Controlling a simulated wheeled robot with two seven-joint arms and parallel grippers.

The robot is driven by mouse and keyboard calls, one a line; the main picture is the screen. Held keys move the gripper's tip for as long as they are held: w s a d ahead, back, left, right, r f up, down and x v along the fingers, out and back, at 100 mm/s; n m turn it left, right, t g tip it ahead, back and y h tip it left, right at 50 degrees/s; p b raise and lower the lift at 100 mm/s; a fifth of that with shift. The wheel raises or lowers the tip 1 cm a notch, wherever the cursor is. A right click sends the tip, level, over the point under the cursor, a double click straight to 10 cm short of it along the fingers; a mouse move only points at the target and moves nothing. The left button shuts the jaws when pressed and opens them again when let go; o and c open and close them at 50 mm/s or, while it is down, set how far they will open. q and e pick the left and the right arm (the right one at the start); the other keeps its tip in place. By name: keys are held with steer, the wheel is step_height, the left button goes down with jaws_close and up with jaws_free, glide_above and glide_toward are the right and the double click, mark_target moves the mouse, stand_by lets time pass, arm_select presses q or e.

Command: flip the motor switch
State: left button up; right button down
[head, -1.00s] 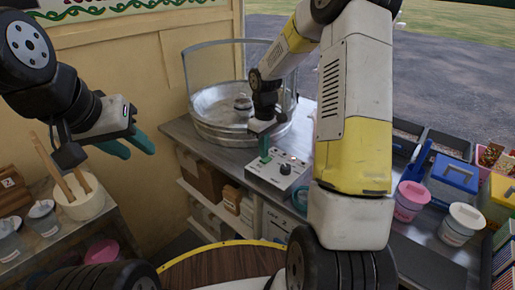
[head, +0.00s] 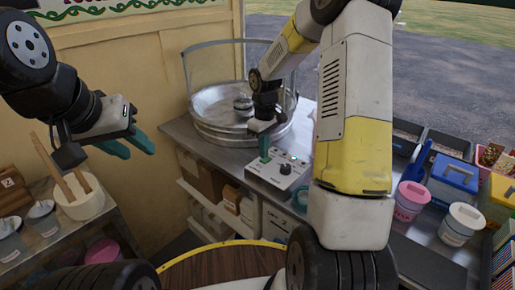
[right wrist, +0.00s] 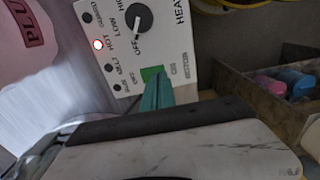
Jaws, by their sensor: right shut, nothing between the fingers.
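The control box (head: 277,180) stands on the metal counter in front of the round pan (head: 215,125). In the right wrist view its white panel (right wrist: 122,55) shows a black heat knob (right wrist: 137,22), a lit red lamp by "HOT" and several dark lamps. The green motor switch (right wrist: 152,72) sits near the "MOTOR" lettering, partly hidden by my fingertips. My right gripper (head: 265,157) is shut and empty, its teal fingertips (right wrist: 157,92) at the switch; whether they touch it I cannot tell. My left gripper (head: 132,146) is open and empty, away at the left.
A clear guard (head: 212,65) stands around the pan. Lidded tubs (head: 460,222) and a blue scoop (head: 418,160) are on the right of the counter. A pot with wooden sticks (head: 80,200) stands on the left table. My right arm hides part of the counter.

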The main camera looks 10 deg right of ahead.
steer(key=shift+f, duration=0.95)
stand_by(0.3)
steer(key=shift+r, duration=3.55)
steer(key=s+r+m+t, duration=0.3)
steer(key=s+r, duration=0.9)
steer(key=r, duration=0.1)
steer(key=s+a+r+m+t+y, duration=0.2)
steer(key=s+r+m+t, duration=0.1)
steer(key=s, duration=0.9)
steer(key=shift+s+r+m, duration=0.15)
steer(key=shift+r+m, duration=0.3)
steer(key=shift+m, duration=0.05)
